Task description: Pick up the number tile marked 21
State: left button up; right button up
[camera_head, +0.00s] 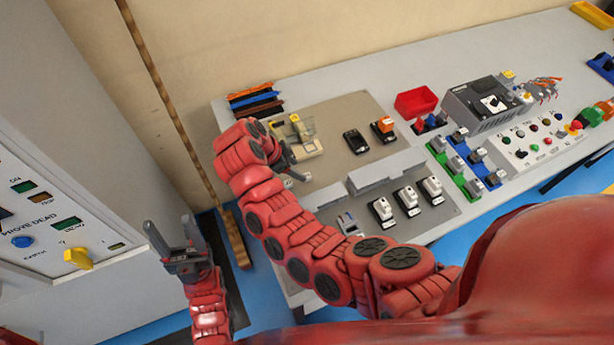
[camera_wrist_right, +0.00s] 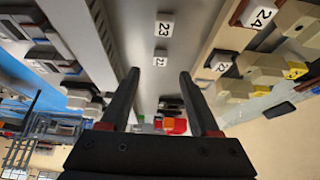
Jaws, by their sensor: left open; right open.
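In the right wrist view, a small white tile (camera_wrist_right: 160,61) shows between my fingertips in the picture, some distance beyond them. Its small number looks like 21, but is hard to read. A larger tile marked 23 (camera_wrist_right: 164,24) is above it in the picture. A tile marked 24 (camera_wrist_right: 262,17) and another white tile (camera_wrist_right: 222,66) with an unclear number are at the right. My right gripper (camera_wrist_right: 159,74) is open and empty. In the head view it (camera_head: 291,165) is over the workbench's left part, partly hidden by my arm. My left gripper (camera_head: 168,232) is open and empty, off the bench.
The workbench (camera_head: 330,88) holds a grey mat (camera_head: 352,104) with several switches and a clamp-like device (camera_head: 296,136). A red bin (camera_head: 416,101) and a dark control unit (camera_head: 484,104) stand further right. A cabinet (camera_head: 62,225) with switches is at the left, close to my left gripper.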

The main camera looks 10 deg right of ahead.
aim_at(307, 176)
jog(key=p+x, duration=0.2)
jog(key=x, duration=0.2)
jog(key=shift+d+f+p, duration=0.15)
jog(key=shift+d+p, duration=0.1)
jog(key=shift+p, duration=0.15)
jog(key=shift+d+f, duration=0.1)
jog(key=shift+f, duration=0.35)
grip_shut()
